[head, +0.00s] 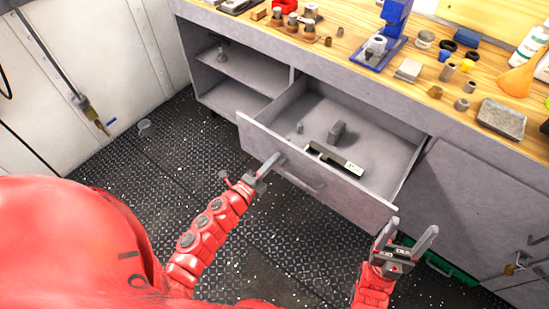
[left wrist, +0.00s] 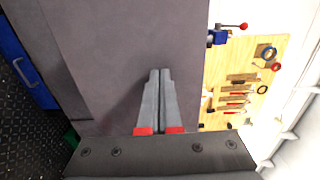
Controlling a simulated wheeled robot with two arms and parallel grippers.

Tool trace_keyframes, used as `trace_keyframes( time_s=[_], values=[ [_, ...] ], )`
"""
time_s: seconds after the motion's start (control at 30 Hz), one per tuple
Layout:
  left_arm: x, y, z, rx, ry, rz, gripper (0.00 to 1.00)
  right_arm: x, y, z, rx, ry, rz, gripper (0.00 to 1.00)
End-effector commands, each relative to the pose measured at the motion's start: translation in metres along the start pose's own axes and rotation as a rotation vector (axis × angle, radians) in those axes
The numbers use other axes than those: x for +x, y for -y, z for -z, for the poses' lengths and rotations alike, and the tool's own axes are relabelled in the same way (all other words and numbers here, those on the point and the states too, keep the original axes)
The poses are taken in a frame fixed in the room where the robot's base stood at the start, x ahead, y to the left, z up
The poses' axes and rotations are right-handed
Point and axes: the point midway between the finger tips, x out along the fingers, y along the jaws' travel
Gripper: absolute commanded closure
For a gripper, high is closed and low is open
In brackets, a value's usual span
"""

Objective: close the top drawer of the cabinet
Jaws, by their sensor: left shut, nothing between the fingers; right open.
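The cabinet (head: 225,102) is grey with a wooden top. Its top drawer (head: 360,200) is pulled well out and holds a dark block, a small grey piece and a black bar with a pale label. A bar handle (head: 300,182) is on the drawer front. My left gripper (head: 272,164) is shut and empty at the left part of the drawer front, left of the handle; I cannot tell whether it touches. In the left wrist view its shut fingers (left wrist: 159,100) point at a grey panel. My right gripper (head: 405,232) is open and empty, near the drawer's right front corner.
The wooden worktop (head: 340,50) carries a blue press (head: 390,30), bottles and several small metal parts. Open shelves (head: 235,72) are left of the drawer. A green object (head: 440,262) lies low behind my right gripper. The dark floor (head: 150,170) on the left is mostly clear.

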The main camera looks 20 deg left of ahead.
Motion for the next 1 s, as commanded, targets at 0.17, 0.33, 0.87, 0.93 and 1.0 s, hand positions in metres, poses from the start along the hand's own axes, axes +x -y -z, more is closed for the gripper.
trace_keyframes(
  time_s=[0.17,0.33,0.87,0.93,1.0],
  values=[
    [0.006,-0.001,0.000,-0.002,0.000,-0.001,1.00,0.001,0.000,0.000,0.000,0.000,0.000,0.31],
    [0.006,0.000,0.000,-0.001,0.000,0.000,1.00,0.001,0.000,0.000,0.000,0.000,0.000,0.31],
    [0.052,0.000,0.002,0.002,-0.006,0.005,1.00,-0.013,0.001,-0.002,0.000,0.000,0.000,0.31],
    [0.070,-0.001,0.002,0.001,-0.005,0.006,1.00,-0.017,0.001,-0.003,0.000,0.000,0.000,0.31],
    [0.088,-0.001,0.002,0.000,-0.004,0.004,1.00,-0.021,0.001,-0.004,0.000,0.000,0.000,0.31]
  ],
)
